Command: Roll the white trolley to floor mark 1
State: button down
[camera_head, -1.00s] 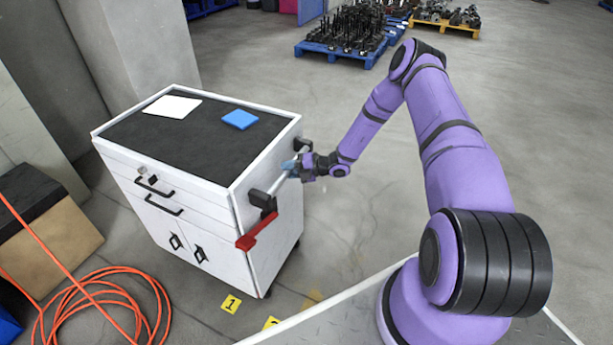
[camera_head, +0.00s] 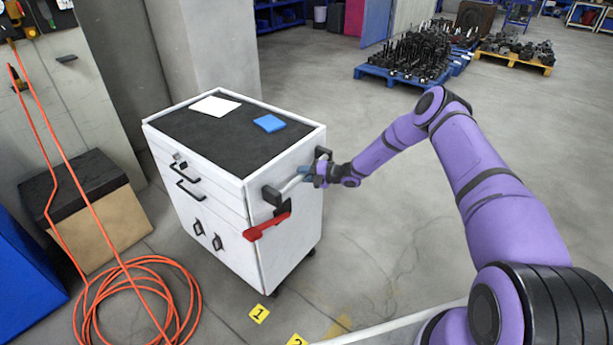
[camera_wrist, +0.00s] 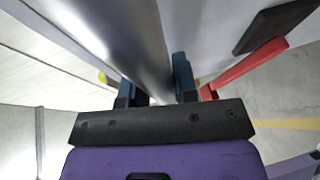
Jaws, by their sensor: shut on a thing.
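The white trolley (camera_head: 217,237) stands upright on the floor, left of centre in the head view, with a black top, drawers and doors. My gripper (camera_head: 308,176) is at its right side, shut on the trolley's push handle (camera_head: 290,184). In the wrist view the bar (camera_wrist: 135,40) runs between the two fingers (camera_wrist: 158,90). A red lever (camera_head: 267,226) sits on the same side below the handle and also shows in the wrist view (camera_wrist: 245,68). Floor mark 1 (camera_head: 259,313) is a yellow tag on the floor just in front of the trolley's near right corner.
Floor mark 2 (camera_head: 297,341) lies nearby, cut by the picture edge. An orange hose (camera_head: 140,300) is coiled at the left, beside a cardboard box (camera_head: 105,225) with a black top. A concrete pillar (camera_head: 205,50) stands behind the trolley. Loaded pallets (camera_head: 400,78) are farther back; floor at right is clear.

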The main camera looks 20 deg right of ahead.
jog(key=c, duration=0.9)
grip_release()
jog(key=v, duration=1)
jog(key=shift+s+d+r, duration=0.15)
jog(key=shift+s+d, duration=0.05)
jog(key=shift+d, duration=0.1)
